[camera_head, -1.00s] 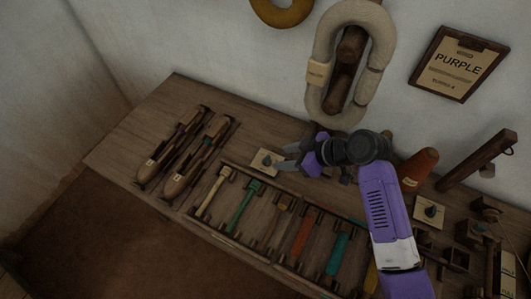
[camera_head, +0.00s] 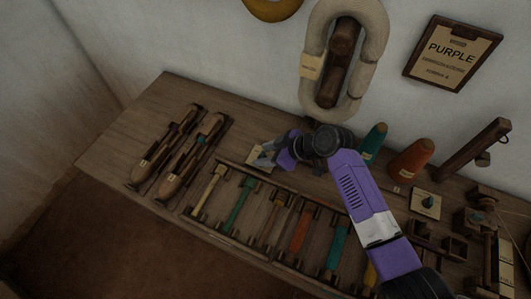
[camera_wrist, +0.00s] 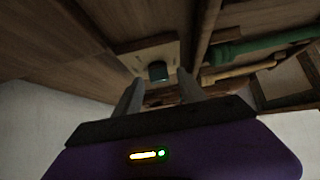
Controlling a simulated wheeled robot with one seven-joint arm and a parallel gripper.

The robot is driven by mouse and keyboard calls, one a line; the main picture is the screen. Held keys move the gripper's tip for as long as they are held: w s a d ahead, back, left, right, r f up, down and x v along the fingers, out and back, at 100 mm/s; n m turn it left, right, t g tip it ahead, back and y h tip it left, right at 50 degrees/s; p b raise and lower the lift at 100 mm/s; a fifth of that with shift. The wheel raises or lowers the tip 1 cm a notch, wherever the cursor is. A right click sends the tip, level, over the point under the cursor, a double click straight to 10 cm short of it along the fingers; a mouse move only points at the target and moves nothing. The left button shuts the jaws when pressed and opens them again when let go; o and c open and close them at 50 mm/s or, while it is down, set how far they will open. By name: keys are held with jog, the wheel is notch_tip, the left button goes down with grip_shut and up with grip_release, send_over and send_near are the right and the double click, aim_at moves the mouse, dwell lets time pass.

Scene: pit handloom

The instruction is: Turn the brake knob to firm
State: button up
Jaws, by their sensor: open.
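A small dark teal knob (camera_wrist: 158,70) stands on a pale square plate (camera_wrist: 146,54) on the bench, seen in the wrist view. In the head view the plate (camera_head: 268,163) is mostly hidden by my gripper (camera_head: 259,159), and the knob is hidden. My gripper is open and empty. In the wrist view its two fingertips (camera_wrist: 160,86) point at the knob, one to each side in the picture. I cannot tell whether they touch it. A second pale plate with a dark knob (camera_head: 428,202) is at the right of the bench. No setting marks are readable.
A rack of coloured-handled tools (camera_head: 240,205) lies just in front of the gripper. Two wooden shuttles (camera_head: 190,165) lie to the left. Green (camera_head: 373,142) and orange (camera_head: 410,158) cones and a wooden post (camera_head: 475,160) stand right. The bench's far left corner is clear.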

grip_shut()
jog(key=shift+s+r+p, duration=0.1)
jog(key=shift+p, duration=0.25)
jog(key=m+t+p, duration=0.1)
jog(key=m+t+h+p, duration=0.1)
jog(key=p, duration=0.1)
jog(key=shift+s+a+r+m, duration=0.15)
jog(key=shift+s+m, duration=0.05)
jog(key=shift+m, duration=0.2)
jog(key=m+t+h+p, duration=0.1)
jog(key=m+t+p, duration=0.1)
jog(key=m+p, duration=0.1)
jog(key=shift+s+a+m+h, duration=0.1)
jog(key=shift+a+m+h, duration=0.05)
jog(key=shift+m+h, duration=0.2)
jog(key=m+h, duration=0.1)
jog(key=m+t+h+p, duration=0.1)
jog(key=m, duration=0.1)
jog(key=shift+a+f, duration=0.15)
jog(key=shift+f, duration=0.1)
jog(key=shift+m+t+h+b, duration=0.4)
jog(key=shift+m+h+b, duration=0.15)
jog(key=shift+m+h, duration=0.6)
